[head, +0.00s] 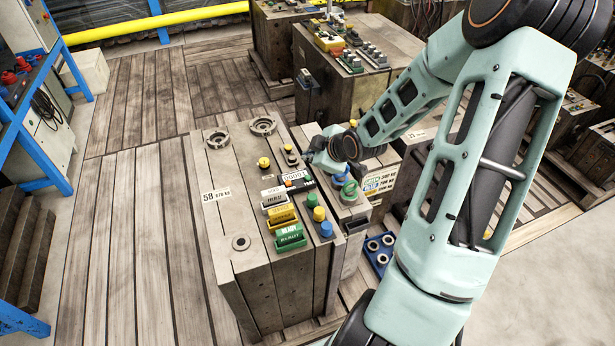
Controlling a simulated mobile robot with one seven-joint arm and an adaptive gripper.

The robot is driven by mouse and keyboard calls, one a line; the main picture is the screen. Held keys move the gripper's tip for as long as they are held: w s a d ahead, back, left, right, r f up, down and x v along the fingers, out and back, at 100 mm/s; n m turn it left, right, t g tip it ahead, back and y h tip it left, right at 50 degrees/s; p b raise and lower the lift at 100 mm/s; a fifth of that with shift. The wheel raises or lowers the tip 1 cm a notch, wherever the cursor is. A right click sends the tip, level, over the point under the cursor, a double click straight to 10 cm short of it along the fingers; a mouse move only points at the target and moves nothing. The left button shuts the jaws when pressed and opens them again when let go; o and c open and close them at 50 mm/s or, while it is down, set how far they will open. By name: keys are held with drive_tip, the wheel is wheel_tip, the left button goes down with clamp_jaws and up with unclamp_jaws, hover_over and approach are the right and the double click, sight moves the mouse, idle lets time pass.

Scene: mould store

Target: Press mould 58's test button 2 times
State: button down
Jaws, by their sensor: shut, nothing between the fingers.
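Mould 58 (205,240) is a large grey-brown block in the middle of the head view, with a plate (215,195) reading 58 and a weight in kg. Its top carries a small white counter (293,176) and a dark label (308,182) too small to read surely. A yellow round button (263,162) stands left of the counter. My gripper (307,157) is shut and empty, at the mould's far right top edge. I cannot tell whether it touches anything.
White, yellow and green tags (289,236) stand on mould 58. A blue tray (378,252) holds metal rings. More moulds (345,90) stand behind. The wooden floor at left is clear.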

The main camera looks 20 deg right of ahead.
drive_tip(key=shift+w+r+b, duration=0.1)
drive_tip(key=shift+b, duration=0.2)
drive_tip(key=shift+a+r+b, duration=0.1)
drive_tip(key=shift+r+b, duration=0.6)
drive_tip(key=shift+r, duration=1.15)
drive_tip(key=shift+f, duration=0.15)
drive_tip(key=b, duration=0.8)
hover_over(308, 179)
wheel_tip(308, 179, down, 7)
drive_tip(key=shift+f, duration=0.15)
drive_tip(key=shift+f+b, duration=0.55)
drive_tip(key=shift+f, duration=0.1)
drive_tip(key=shift+f, duration=0.1)
drive_tip(key=shift+f, duration=0.3)
